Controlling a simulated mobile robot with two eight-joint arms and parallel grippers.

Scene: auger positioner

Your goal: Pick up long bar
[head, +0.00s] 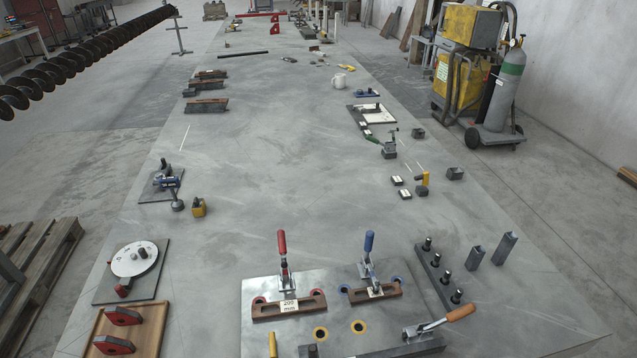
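A long dark bar (400,349) lies at the bottom edge of the view, across the front of a grey fixture plate (262,290); its near side is cut off. An orange-handled toggle clamp (438,323) sits at its right end. Another long thin black bar (241,53) lies flat on the far part of the table (300,190). I cannot tell which of these is the long bar of the task. Neither of my grippers shows in the head view.
Red-handled (284,265) and blue-handled (368,262) clamps stand on the plate. A rack of black pegs (440,275) and two upright grey blocks (506,248) stand right. A round dial (135,259) and wooden tray (155,325) lie left. The table's middle is clear.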

